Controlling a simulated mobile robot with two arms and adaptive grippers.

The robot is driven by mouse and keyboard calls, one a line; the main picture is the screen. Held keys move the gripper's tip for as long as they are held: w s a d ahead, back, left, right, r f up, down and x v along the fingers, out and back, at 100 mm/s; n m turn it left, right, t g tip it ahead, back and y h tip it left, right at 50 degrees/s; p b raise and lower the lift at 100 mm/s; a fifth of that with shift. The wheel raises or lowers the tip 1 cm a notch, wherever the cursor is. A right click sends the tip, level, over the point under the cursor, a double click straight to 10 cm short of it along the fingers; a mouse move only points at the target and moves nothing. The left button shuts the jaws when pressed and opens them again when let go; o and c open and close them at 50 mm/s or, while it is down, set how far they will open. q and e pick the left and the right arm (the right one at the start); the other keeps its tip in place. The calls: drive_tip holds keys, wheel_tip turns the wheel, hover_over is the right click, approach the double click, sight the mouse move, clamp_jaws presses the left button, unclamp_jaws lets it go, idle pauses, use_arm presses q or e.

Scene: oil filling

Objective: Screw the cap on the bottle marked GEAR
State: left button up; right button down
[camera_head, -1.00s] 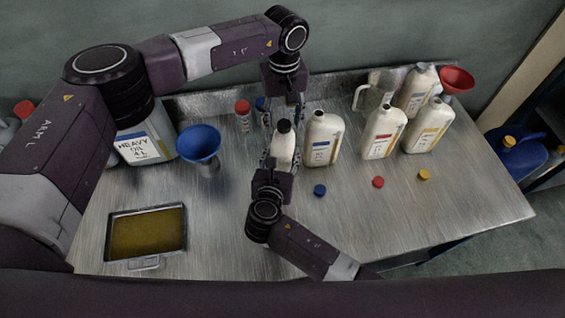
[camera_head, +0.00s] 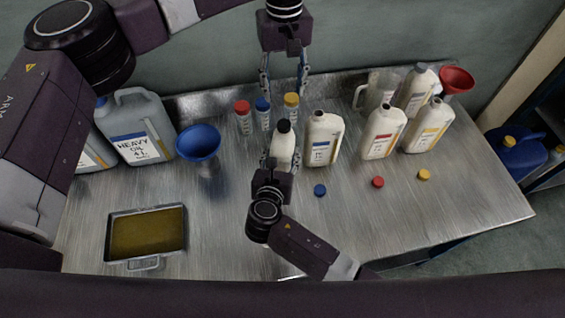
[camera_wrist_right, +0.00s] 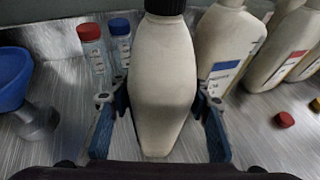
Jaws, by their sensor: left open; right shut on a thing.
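A cream bottle (camera_head: 282,152) stands upright on the steel bench, with a black cap (camera_head: 284,126) on its neck. I cannot read a GEAR mark on it; its label side is hidden. My right gripper (camera_head: 278,166) is shut on this bottle. In the right wrist view, the fingers lie on both sides of the bottle (camera_wrist_right: 163,90), and the black cap (camera_wrist_right: 165,5) is cut off by the top edge. My left gripper (camera_head: 284,88) is open and empty, fingers pointing down, above and behind the cap and apart from it.
Open cream bottles with blue (camera_head: 322,140), red (camera_head: 382,133) and yellow (camera_head: 428,127) labels stand to the right. Blue (camera_head: 320,190), red (camera_head: 378,182) and yellow (camera_head: 424,174) caps lie before them. Capped vials (camera_head: 243,119), a blue funnel (camera_head: 199,143) and an oil tray (camera_head: 148,263) are left.

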drive_tip(key=shift+d, duration=0.1)
drive_tip(key=c, duration=1)
unclamp_jaws()
drive_tip(key=shift+o, duration=0.2)
drive_tip(key=v, duration=1.2)
drive_tip(key=shift+s+f, duration=0.15)
